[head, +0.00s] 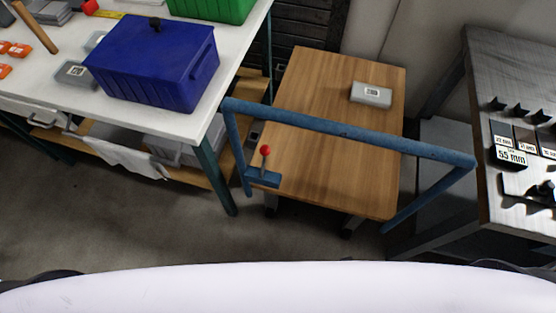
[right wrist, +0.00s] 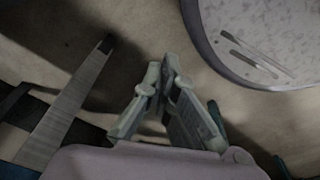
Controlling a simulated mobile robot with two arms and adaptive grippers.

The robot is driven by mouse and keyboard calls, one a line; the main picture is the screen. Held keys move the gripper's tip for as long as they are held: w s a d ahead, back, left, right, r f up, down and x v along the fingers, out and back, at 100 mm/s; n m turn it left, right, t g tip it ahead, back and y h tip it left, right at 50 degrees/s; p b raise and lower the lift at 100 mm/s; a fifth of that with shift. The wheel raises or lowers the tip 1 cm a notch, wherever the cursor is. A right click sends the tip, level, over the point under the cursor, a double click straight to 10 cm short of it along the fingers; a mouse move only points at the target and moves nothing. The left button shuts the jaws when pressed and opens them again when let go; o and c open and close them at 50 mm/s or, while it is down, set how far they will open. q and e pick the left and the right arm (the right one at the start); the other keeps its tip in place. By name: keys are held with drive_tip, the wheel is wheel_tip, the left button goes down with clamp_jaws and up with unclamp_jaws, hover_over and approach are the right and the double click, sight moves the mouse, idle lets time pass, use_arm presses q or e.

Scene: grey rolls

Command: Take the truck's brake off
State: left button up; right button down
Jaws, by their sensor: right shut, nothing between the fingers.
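The truck (head: 330,170) is a low cart with a wooden deck and a blue tubular push handle (head: 345,132) on its near side. The brake lever (head: 265,158), with a red ball knob, stands upright on a blue bracket (head: 263,178) at the left foot of the handle. My right gripper (right wrist: 166,70) shows only in the right wrist view, shut and empty over the floor, with nothing of the brake near it. My left gripper is in neither view.
A white workbench (head: 60,80) with a blue crate (head: 155,62) stands left of the truck. A metal table (head: 490,75) with labelled holders stands close on the right. A small grey box (head: 371,94) lies on the deck. Bare floor (head: 165,225) lies in front.

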drive_tip(key=w+a+r+t+y+b, duration=0.1)
drive_tip(key=w+r, duration=0.2)
drive_tip(key=r, duration=0.4)
drive_tip(key=w+a+r+m+b, duration=0.1)
drive_tip(key=w+r, duration=0.2)
drive_tip(key=r, duration=0.4)
drive_tip(key=w+a+r+t+y+b, duration=0.1)
drive_tip(key=w+a+r, duration=0.1)
drive_tip(key=w+r, duration=0.35)
drive_tip(key=w+a+r+m+t+y, duration=0.35)
drive_tip(key=a+r+m+y, duration=0.35)
drive_tip(key=a+r, duration=0.25)
drive_tip(key=w+d+r+m+t+y, duration=0.1)
drive_tip(key=w+d+r+m+t, duration=0.1)
drive_tip(key=w+m, duration=0.5)
drive_tip(key=shift+r+m+t+b, duration=0.4)
drive_tip(key=shift+r+m+t, duration=0.2)
drive_tip(key=shift+m+t, duration=0.1)
